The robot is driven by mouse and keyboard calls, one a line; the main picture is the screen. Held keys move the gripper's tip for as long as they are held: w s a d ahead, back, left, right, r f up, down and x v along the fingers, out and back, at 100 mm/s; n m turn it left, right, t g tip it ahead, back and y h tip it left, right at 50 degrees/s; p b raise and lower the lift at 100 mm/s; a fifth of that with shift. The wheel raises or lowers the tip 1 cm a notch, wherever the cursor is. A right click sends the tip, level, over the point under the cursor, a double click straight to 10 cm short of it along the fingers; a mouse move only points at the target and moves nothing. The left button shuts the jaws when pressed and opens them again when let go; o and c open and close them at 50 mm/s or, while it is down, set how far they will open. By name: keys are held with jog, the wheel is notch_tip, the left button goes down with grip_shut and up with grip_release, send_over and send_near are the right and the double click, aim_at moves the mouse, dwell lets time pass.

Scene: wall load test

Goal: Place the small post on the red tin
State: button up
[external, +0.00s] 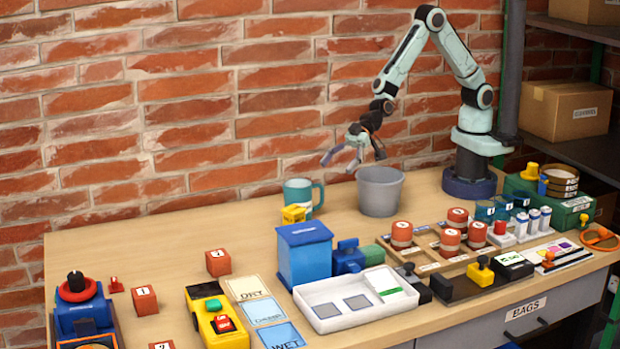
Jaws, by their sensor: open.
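Several red tins with pale bands and numbered lids stand in a wooden rack right of centre; one is the front-left red tin (402,234), and another red tin (450,241) is to its right. Several small white and blue posts (533,219) stand upright right of the tins; I cannot tell which object is the task's small post. My gripper (353,161) is open and empty. It hangs in the air above the back of the table, up and left of the tins and clear of them.
A grey bucket (380,191) and a teal mug (303,196) stand below my gripper. A blue box (304,252) and a white tray (322,317) are in front. Red numbered cubes (218,263) lie to the left. The back-left tabletop is clear, with a brick wall behind.

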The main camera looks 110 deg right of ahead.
jog(key=s+d+r+m+g+h, duration=0.1)
jog(key=s+d+r+g, duration=0.1)
jog(key=s, duration=1)
jog(key=s+d+r+m+g+h, duration=0.1)
jog(key=s+d+r+g, duration=0.2)
jog(key=s, duration=0.9)
jog(key=s+d+r+m+g+h, duration=0.1)
jog(key=s+g, duration=0.5)
jog(key=s, duration=0.6)
notch_tip(320, 180, up, 2)
jog(key=d+h, duration=0.1)
jog(key=d, duration=0.2)
jog(key=shift+s, duration=0.25)
